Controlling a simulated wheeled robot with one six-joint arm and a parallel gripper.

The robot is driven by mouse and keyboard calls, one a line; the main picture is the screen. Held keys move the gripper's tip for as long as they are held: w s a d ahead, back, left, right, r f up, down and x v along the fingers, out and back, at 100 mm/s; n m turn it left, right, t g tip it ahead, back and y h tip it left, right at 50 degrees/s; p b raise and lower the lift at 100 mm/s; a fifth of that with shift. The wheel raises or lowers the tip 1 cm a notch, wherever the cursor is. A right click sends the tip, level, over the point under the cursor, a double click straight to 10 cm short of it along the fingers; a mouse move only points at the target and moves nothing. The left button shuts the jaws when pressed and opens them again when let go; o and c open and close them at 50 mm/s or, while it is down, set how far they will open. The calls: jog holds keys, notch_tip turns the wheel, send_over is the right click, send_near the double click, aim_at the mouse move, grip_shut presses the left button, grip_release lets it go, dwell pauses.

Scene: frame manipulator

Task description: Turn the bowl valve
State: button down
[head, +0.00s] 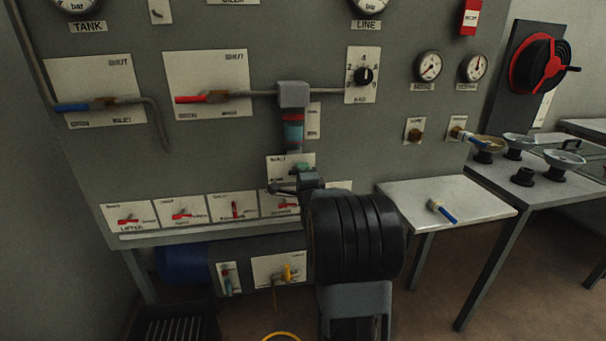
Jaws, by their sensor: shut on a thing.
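The bowl valve (302,167), a small teal-green handle, sits just below the clear filter bowl (293,129) on the grey panel, in front of a white label plate (280,162). My gripper (297,184) is at the lower edge of that plate, right by the valve, and is shut on it. My gripper and wrist hide the valve's lower part and part of the plate. The exact turn of the handle cannot be told.
Left of the bowl are a red-handled valve (195,98) and a blue-handled valve (75,106). A row of small red levers (236,210) runs below. A yellow-handled valve (288,272) is lower. A side table (480,203) holds a blue-handled brush.

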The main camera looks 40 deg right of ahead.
dwell(0.3)
jog(key=c, duration=1.1)
grip_release()
jog(key=v, duration=1.4)
jog(key=shift+w+r, duration=0.1)
jog(key=a+r+n+g+y+p, duration=0.5)
jog(key=a+r+n+g+p, duration=0.25)
jog(key=a+n+p, duration=0.55)
jog(key=s+a+r+n+g+y+p, duration=0.3)
jog(key=s+a+r+n+g+p, duration=0.3)
jog(key=s+a+n+p, duration=0.3)
jog(key=s+n+g, duration=0.1)
jog(key=s, duration=0.2)
jog(key=shift+a+r+n+y+p, duration=0.25)
jog(key=shift+a+n+y+p, duration=0.05)
jog(key=shift+a+y+p, duration=0.1)
